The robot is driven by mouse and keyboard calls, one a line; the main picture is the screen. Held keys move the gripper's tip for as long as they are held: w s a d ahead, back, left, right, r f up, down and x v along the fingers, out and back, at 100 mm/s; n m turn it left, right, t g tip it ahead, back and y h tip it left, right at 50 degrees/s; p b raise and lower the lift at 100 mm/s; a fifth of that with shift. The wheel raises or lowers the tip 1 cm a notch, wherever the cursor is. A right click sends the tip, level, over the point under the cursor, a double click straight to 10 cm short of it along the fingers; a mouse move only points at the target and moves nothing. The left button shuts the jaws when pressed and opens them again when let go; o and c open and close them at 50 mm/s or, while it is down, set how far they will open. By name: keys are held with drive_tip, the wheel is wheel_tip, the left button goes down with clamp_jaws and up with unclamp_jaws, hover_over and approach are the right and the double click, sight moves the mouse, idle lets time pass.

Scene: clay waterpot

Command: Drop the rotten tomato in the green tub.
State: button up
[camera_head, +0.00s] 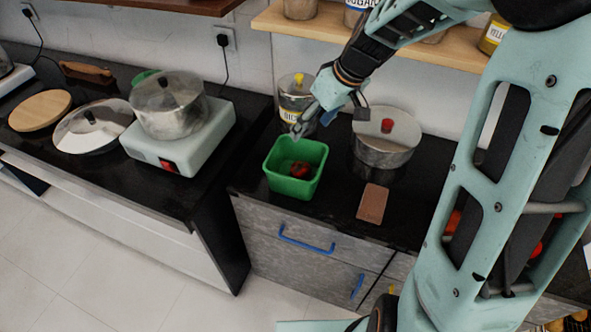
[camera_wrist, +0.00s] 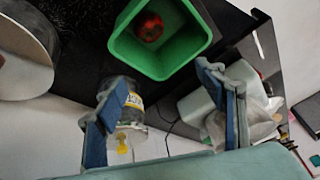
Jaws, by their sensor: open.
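The green tub (camera_head: 296,184) stands on the black counter, and it also shows at the top of the wrist view (camera_wrist: 160,68). A red tomato with dark patches (camera_head: 300,169) lies inside the tub on its floor; the wrist view shows it too (camera_wrist: 149,27). My gripper (camera_head: 307,122) is above and just behind the tub in the head view. In the wrist view its two blue-padded fingers (camera_wrist: 168,108) are spread wide apart with nothing between them, clear of the tomato.
A glass jar (camera_head: 296,95) stands behind the tub. A lidded pot (camera_head: 385,138) and a brown block (camera_head: 372,203) are to its right. On the left counter are a pot (camera_head: 168,105) on a white cooker (camera_head: 190,140), a pan (camera_head: 92,130) and a wooden board (camera_head: 40,110).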

drive_tip(key=v, duration=0.7)
drive_tip(key=shift+r, duration=0.1)
